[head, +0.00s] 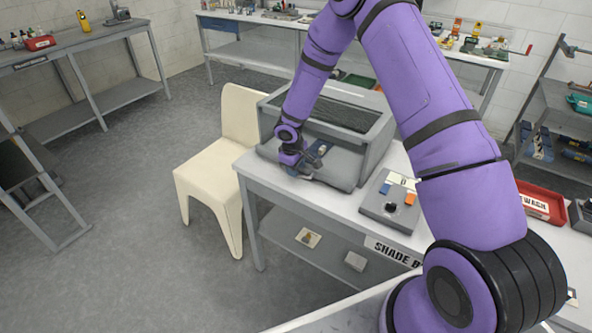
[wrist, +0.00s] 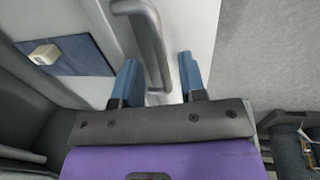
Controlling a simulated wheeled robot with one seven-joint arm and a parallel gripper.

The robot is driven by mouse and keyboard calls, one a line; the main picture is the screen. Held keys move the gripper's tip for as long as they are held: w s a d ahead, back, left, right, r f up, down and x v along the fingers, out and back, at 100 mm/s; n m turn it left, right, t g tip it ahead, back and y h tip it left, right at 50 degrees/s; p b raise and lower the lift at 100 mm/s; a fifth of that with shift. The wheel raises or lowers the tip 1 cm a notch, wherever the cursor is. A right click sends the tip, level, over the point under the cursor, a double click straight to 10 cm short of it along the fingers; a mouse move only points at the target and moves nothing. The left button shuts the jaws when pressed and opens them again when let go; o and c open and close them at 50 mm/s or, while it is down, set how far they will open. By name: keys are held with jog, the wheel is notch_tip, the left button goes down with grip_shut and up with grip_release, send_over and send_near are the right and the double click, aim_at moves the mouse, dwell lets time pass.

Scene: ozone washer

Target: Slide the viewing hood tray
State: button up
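The grey viewing hood (head: 375,150) stands on the white table, with a dark mesh-like panel in its top. A dark blue patch (wrist: 75,58) bearing a small pale block (wrist: 44,55) lies left of the handle. My gripper (head: 316,158) is at the hood's near left side. In the wrist view my gripper (wrist: 160,82) is open, its blue fingers apart on either side of the handle's lower end. I cannot tell whether they touch it.
A control box (head: 390,202) with a black knob sits right of the hood. A cream chair (head: 215,160) stands close at the table's left. A red tray (head: 540,205) lies farther right. Open floor (head: 130,200) extends left of the chair.

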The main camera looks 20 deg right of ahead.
jog(key=shift+w+d+f, duration=0.1)
jog(key=shift+f, duration=0.6)
jog(key=shift+c, duration=0.5)
grip_shut()
jog(key=shift+w+d, duration=0.65)
jog(key=shift+d, duration=0.2)
jog(key=shift+w+d, duration=0.6)
jog(key=shift+d, duration=0.25)
jog(key=shift+o, duration=0.5)
grip_release()
jog(key=shift+d, duration=0.1)
notch_tip(320, 180, up, 11)
jog(key=s+a, duration=0.1)
jog(key=shift+a+f, duration=0.2)
jog(key=shift+a, duration=0.2)
